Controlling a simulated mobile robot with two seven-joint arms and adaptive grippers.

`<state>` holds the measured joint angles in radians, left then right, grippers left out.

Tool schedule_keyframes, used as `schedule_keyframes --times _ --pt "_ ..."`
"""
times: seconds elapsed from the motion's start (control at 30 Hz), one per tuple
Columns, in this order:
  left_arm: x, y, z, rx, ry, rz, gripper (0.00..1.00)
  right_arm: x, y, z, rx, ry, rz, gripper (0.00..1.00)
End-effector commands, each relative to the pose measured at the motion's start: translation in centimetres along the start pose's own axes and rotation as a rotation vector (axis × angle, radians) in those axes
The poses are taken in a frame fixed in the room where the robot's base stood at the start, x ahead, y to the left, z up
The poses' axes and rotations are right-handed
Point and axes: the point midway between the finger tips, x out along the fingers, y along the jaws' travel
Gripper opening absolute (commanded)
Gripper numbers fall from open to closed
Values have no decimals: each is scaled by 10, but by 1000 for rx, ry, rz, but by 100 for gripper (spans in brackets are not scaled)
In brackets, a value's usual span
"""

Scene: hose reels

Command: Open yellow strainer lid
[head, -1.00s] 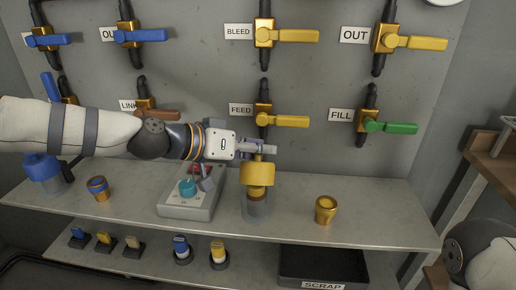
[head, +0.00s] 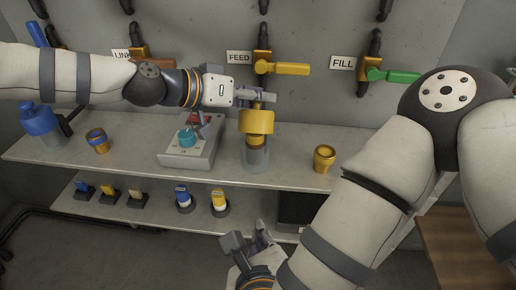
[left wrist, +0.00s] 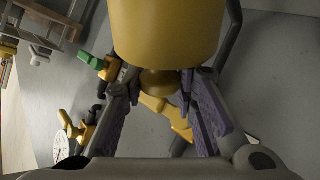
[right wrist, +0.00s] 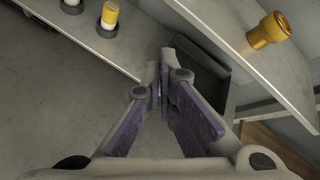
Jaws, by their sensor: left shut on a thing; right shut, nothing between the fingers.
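The yellow strainer lid (head: 256,122) sits at the top of the clear strainer body (head: 256,158) on the upper shelf. Part of a darker yellow piece shows just under the lid. My left gripper (head: 262,97) is at the top of the lid, shut on its knob. In the left wrist view the large yellow lid (left wrist: 168,30) fills the top, with the narrow knob (left wrist: 158,82) between the fingers. I cannot tell whether the lid is loose. My right gripper (head: 246,236) is low in front of the shelves, shut and empty; it also shows in the right wrist view (right wrist: 163,85).
A control box (head: 190,152) with a teal knob is left of the strainer, and a gold cup (head: 324,158) is right of it. A blue strainer (head: 38,122) stands far left. A dark bin (right wrist: 205,75) and small parts (head: 219,202) occupy the lower shelf.

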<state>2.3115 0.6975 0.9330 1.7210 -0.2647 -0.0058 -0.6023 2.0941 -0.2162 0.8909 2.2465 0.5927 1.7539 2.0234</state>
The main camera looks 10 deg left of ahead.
Motion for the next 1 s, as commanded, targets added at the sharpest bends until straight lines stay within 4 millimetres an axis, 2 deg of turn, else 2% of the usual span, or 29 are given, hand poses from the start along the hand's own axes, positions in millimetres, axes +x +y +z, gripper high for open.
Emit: schedule_keyframes --times 0.03,0.1,0.2,0.33,0.47,0.8,1.0 --pt "0 0 0 1 0 0 0 -7 -6 23 143 -40 -47 0" --pt "0 0 0 0 0 -1 0 -18 -14 49 336 -90 -99 0" --pt "0 0 0 1 0 -1 0 -30 -22 70 512 -140 -144 0" --pt "0 0 0 0 0 -1 0 -31 -27 78 600 -160 -161 0" --pt "0 0 0 0 0 0 0 -11 -32 78 607 -155 -167 0" --pt "0 0 0 0 0 0 0 61 -47 89 597 -166 -166 0" --pt "0 0 0 0 0 -1 0 63 -64 113 596 -166 -162 0"
